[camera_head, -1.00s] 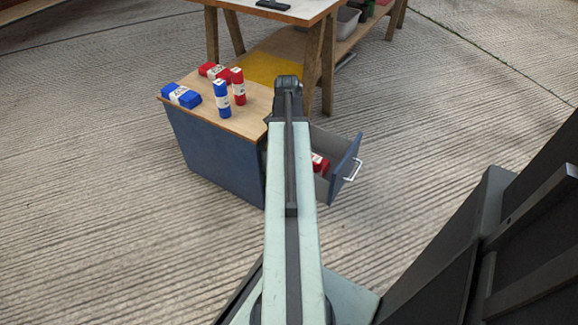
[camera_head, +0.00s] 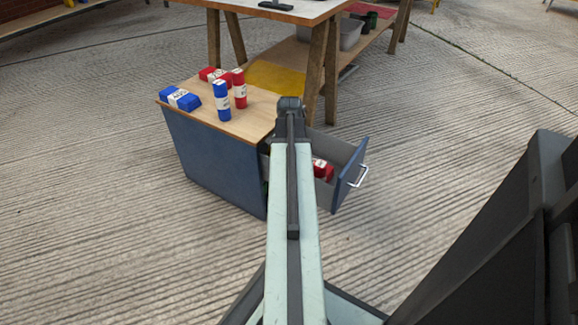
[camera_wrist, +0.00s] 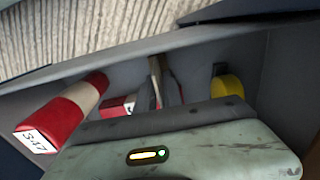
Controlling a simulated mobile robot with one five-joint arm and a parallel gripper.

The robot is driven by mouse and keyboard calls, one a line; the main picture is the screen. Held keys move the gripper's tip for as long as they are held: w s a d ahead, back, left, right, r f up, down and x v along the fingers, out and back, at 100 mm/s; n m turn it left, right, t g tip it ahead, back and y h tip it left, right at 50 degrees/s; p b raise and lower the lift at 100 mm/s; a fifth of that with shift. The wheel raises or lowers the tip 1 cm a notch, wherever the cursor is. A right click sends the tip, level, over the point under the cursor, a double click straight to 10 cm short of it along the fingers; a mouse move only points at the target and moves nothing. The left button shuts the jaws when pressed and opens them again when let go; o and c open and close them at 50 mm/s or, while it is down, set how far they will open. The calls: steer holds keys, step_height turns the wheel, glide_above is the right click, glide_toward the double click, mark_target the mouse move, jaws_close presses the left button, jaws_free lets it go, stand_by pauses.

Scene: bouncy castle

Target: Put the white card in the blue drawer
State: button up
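The blue drawer (camera_head: 349,182) is pulled out from the right side of a blue cabinet (camera_head: 210,155). Its grey interior also shows in the wrist view (camera_wrist: 130,70). My gripper (camera_wrist: 158,84) is in or just over the drawer, with its narrow fingers close together; I cannot tell whether they hold anything. In the head view my arm hides it. I cannot make out the white card in either view. A red cylinder with a white band and a marked white end (camera_wrist: 62,114) lies in the drawer, left of the fingers. A smaller red item (camera_wrist: 118,106) lies beside them.
A yellow round item (camera_wrist: 228,86) is right of the fingers. On the cabinet's wooden top stand a blue cylinder (camera_head: 222,102) and a red one (camera_head: 239,90), beside a lying blue block (camera_head: 180,98) and a red one (camera_head: 212,74). A trestle table (camera_head: 300,8) stands behind.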

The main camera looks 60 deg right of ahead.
steer(key=shift+o, duration=0.6)
step_height(320, 180, up, 13)
steer(key=p, duration=1.2)
steer(key=shift+f+p, duration=0.15)
steer(key=shift+p, duration=0.15)
steer(key=shift+f, duration=0.15)
